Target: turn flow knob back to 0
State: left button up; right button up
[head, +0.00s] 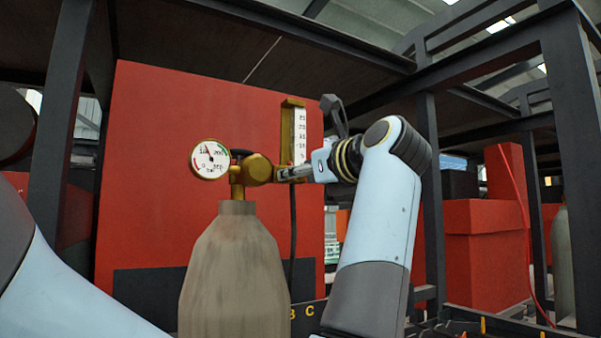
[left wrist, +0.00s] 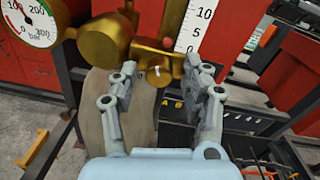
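The flow knob (left wrist: 153,75) is a small gold knob with a white mark, below the flow meter's scale in the left wrist view. My left gripper (left wrist: 165,78) is open, with one finger on each side of the knob. Gaps show between fingers and knob in that view. In the head view the left gripper (head: 287,174) reaches in at the base of the gold flow meter (head: 288,118) and mostly hides the knob. A small red ball (left wrist: 167,42) sits below the 5 mark. My right gripper is not in view.
A round pressure gauge (head: 210,159) and gold regulator body (head: 257,169) sit left of the meter, on a grey-brown cylinder (head: 236,270). A dark hose (head: 293,235) hangs behind. A red panel (head: 150,150) stands close behind, and dark rack posts (head: 62,120) flank the place.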

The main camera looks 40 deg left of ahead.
pick_arm(q)
jog(key=shift+a, duration=0.1)
grip_shut()
jog(key=shift+s+f+n+t+h+b, duration=0.1)
jog(key=shift+f+n+t+h+b, duration=0.1)
jog(key=shift+n+b, duration=5.1)
jog(key=shift+f+n+t+h+b, duration=0.1)
jog(key=shift+n+h+b, duration=0.1)
jog(key=shift+n+b, duration=5.05)
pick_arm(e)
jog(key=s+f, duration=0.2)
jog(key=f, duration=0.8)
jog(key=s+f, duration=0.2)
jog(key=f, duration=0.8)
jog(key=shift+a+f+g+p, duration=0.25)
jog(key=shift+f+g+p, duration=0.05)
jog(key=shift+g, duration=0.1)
pick_arm(q)
jog(key=shift+r+n, duration=0.1)
jog(key=shift+n, duration=0.35)
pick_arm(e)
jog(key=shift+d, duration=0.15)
pick_arm(q)
jog(key=shift+o, duration=0.8)
grip_release()
